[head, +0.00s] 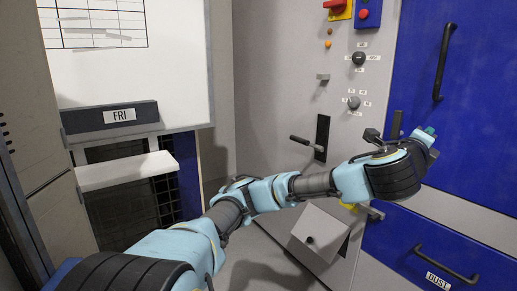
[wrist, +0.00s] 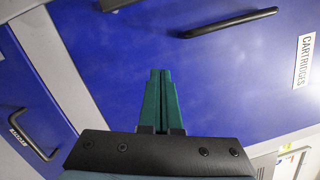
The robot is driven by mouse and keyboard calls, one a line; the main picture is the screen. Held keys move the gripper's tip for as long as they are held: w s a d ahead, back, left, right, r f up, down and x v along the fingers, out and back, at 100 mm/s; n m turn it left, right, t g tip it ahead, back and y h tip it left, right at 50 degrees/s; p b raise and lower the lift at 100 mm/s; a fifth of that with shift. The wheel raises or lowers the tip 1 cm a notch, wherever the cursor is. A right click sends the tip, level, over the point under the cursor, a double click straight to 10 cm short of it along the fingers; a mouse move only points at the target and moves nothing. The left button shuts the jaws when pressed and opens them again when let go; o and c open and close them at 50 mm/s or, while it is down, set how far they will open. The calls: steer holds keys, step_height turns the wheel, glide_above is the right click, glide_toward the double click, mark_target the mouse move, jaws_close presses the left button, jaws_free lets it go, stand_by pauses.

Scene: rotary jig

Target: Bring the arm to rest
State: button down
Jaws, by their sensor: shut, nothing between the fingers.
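My light blue and black arm reaches from the lower left to the right in the head view. My gripper (head: 428,132) is at its end, in front of the blue door panel (head: 464,130) of the grey machine. In the wrist view my gripper (wrist: 160,72) shows two green fingers side by side, shut and empty. A blue panel with a black handle (wrist: 228,23) and a "CARTRIDGES" label (wrist: 305,60) lies beyond the fingertips. I cannot tell whether the fingers touch anything; they look apart from the handle.
The machine front (head: 290,90) carries knobs, a black lever (head: 306,142) and a red and yellow switch (head: 338,8). A grey box (head: 318,232) juts out below my forearm. A drawer handle (head: 446,264) sits at lower right. A whiteboard (head: 170,60) and a white shelf (head: 126,170) stand at left.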

steer(key=s+d+f+m+g+h, duration=0.1)
steer(key=s+d+m+g+h, duration=0.25)
steer(key=s+m, duration=0.5)
steer(key=s+f+m+g+y, duration=0.2)
steer(key=s+f+m+g, duration=0.7)
steer(key=m, duration=0.5)
steer(key=w+a+f+m+y, duration=0.1)
steer(key=a+f+m+y, duration=0.1)
steer(key=a+f+m, duration=0.3)
steer(key=w+a+f+m+y, duration=0.15)
steer(key=f+m, duration=0.25)
steer(key=f, duration=0.4)
steer(key=w+a+f+m+t+y, duration=0.1)
steer(key=w+a+f+m+y, duration=0.45)
steer(key=w+a, duration=0.55)
steer(key=w+a+r+m+t+y, duration=0.1)
steer(key=w+a+r+y, duration=0.15)
steer(key=a, duration=0.85)
steer(key=w+a+r+m+t+y, duration=0.1)
steer(key=w+a+m+y, duration=0.15)
steer(key=a, duration=0.85)
steer(key=s+a+r+y, duration=0.1)
steer(key=a+r, duration=0.3)
steer(key=a, duration=0.3)
steer(key=a+r+y, duration=0.1)
steer(key=a+r, duration=0.2)
steer(key=a, duration=0.3)
step_height(320, 180, up, 17)
steer(key=p, duration=1.7)
steer(key=shift+a+f, duration=0.15)
